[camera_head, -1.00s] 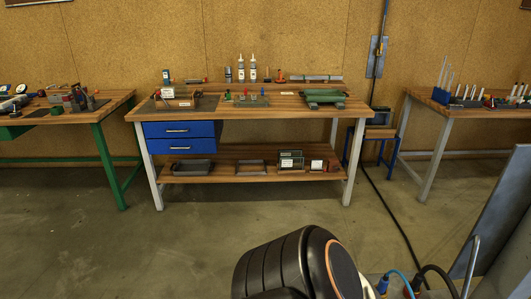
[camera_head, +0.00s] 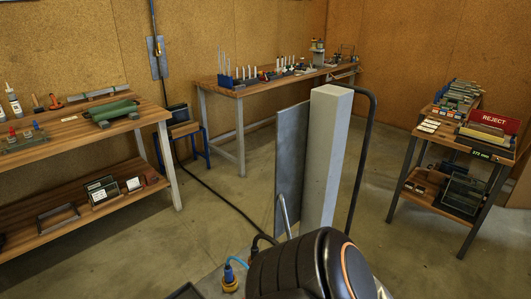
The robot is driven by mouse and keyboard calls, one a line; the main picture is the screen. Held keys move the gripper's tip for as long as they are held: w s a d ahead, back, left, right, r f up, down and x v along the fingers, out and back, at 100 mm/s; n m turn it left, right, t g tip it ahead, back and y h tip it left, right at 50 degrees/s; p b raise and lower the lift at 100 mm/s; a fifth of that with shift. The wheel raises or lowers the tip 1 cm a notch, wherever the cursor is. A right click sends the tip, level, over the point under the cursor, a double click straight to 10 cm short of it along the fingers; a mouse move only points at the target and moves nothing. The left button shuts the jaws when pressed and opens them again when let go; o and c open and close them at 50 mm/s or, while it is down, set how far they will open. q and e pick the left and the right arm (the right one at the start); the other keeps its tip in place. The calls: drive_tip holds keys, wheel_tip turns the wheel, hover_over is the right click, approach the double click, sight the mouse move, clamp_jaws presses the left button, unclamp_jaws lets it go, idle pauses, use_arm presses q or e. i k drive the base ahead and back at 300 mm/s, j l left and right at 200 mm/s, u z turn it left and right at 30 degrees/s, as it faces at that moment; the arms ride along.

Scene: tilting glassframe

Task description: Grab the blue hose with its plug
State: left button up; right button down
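A thin light-blue hose (camera_head: 238,260) shows low in the picture, curving beside a blue plug (camera_head: 228,273). The plug stands upright on a yellowish fitting (camera_head: 229,286) near the floor. A black hose curves just right of it. A dark rounded link of my own arm fills the bottom centre, close to the plug's right side, and may hide part of the hose. Neither of my grippers is in view.
A grey upright post (camera_head: 326,150) with a dark panel (camera_head: 290,165) stands behind the hose. A black cable crosses the floor. A workbench (camera_head: 150,115) is at left, another (camera_head: 240,92) at the back, and a reject rack (camera_head: 410,185) at right. Floor between is open.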

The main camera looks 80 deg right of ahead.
sight(227, 269)
drive_tip(key=z, duration=2.1)
drive_tip(key=l, duration=0.3)
